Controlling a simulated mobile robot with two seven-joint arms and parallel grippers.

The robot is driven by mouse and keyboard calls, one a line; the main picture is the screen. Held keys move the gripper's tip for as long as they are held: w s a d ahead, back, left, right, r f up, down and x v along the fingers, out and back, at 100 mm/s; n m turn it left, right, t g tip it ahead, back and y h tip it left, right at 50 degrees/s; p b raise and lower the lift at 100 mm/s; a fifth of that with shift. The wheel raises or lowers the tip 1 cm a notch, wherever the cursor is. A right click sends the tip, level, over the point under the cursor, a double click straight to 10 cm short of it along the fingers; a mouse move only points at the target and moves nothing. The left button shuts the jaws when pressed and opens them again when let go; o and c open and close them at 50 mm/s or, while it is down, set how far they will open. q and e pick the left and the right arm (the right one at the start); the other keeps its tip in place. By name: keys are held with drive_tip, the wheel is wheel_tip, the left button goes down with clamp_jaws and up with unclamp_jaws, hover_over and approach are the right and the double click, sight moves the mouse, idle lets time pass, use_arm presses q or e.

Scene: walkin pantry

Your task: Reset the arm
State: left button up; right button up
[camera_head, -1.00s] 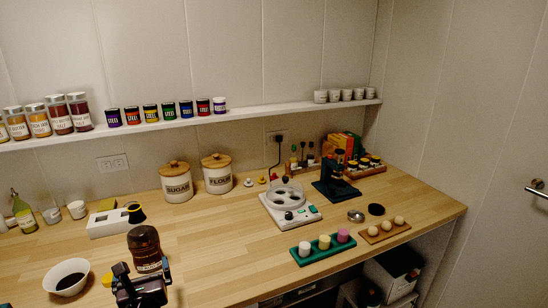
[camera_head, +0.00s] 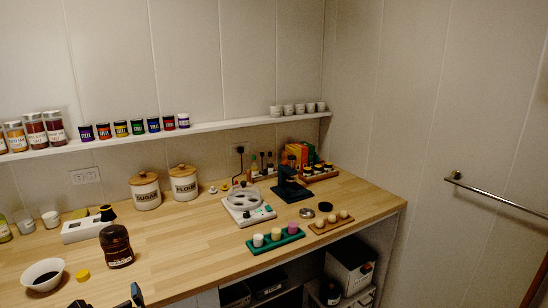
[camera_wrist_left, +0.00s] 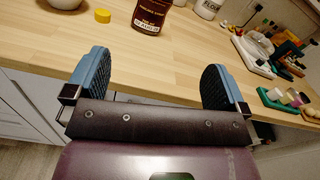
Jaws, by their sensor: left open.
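My left gripper (camera_wrist_left: 157,85) is open and empty in the left wrist view, its two blue fingers wide apart in front of the counter's front edge. In the head view only the top of my left gripper (camera_head: 108,303) shows at the bottom edge. A dark brown jar (camera_head: 116,247) stands upright on the wooden counter (camera_head: 190,262) beyond the gripper; its labelled lower part also shows in the left wrist view (camera_wrist_left: 152,14). The gripper is apart from the jar. My right gripper is not in view.
A white bowl of dark liquid (camera_head: 42,274) and a yellow cap (camera_head: 83,275) sit near the jar. A green tray (camera_head: 275,240) with coloured pots and a white appliance (camera_head: 248,206) stand to the right. A wall rail (camera_head: 495,194) is at far right. The counter's front middle is clear.

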use_arm(q)
drive_tip(key=s+d+f+n+h, duration=0.2)
drive_tip(key=d+f+n+h, duration=0.15)
drive_tip(key=n, duration=0.75)
drive_tip(key=s+d+f+n+h, duration=0.3)
drive_tip(key=f+n, duration=0.1)
drive_tip(key=n, duration=0.8)
drive_tip(key=s+d+f+n+g+h, duration=0.2)
drive_tip(key=s+f+n+g, duration=0.1)
drive_tip(key=s+f, duration=0.7)
drive_tip(key=s, duration=0.4)
drive_tip(key=shift+s+f+n+g, duration=0.2)
drive_tip(key=shift+s+n+g, duration=0.1)
drive_tip(key=shift+g, duration=0.1)
